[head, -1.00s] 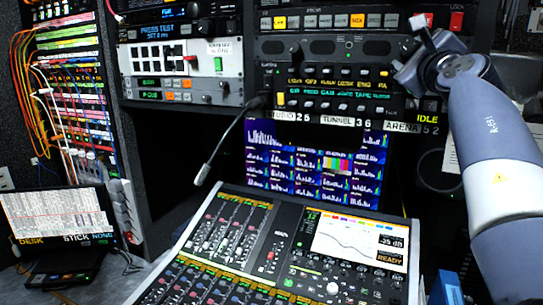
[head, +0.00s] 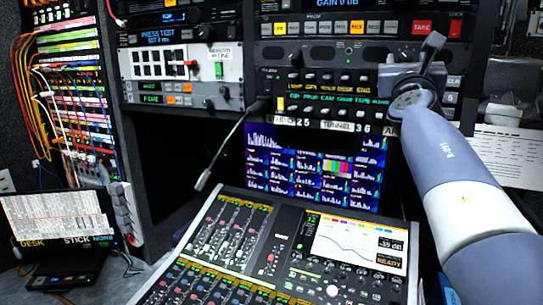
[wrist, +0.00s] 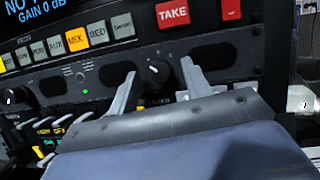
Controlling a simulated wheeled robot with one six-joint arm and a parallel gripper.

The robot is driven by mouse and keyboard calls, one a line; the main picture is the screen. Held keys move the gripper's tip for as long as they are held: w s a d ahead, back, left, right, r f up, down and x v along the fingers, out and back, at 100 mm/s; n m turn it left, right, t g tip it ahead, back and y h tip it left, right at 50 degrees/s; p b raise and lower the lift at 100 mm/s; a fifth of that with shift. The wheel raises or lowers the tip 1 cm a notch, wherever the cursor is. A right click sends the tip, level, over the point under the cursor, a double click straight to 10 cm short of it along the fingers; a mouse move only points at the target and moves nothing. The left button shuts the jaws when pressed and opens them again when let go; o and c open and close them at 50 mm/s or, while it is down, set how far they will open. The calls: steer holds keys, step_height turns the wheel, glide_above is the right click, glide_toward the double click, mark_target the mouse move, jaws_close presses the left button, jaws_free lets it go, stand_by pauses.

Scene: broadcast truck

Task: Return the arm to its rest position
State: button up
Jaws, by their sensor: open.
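My gripper (head: 432,45) is in front of the upper right of the equipment rack in the head view, with its dark finger end pointing up. In the wrist view my gripper (wrist: 158,80) shows two grey fingers spread apart with nothing between them. A black knob (wrist: 158,72) on the panel shows behind the gap between the fingers. I cannot tell whether a finger touches the panel. My arm reaches up from the lower right of the head view.
The switcher panel (head: 345,52) with a red TAKE button (wrist: 173,14) is just behind my gripper. A mixing console (head: 285,240) stands below, left of my arm, with a monitor (head: 315,165) behind it. A gooseneck microphone (head: 225,145) sticks out on the left.

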steer(key=shift+m+g+h+p, duration=0.3)
steer(key=shift+m+h+p, duration=0.35)
steer(key=shift+m, duration=0.85)
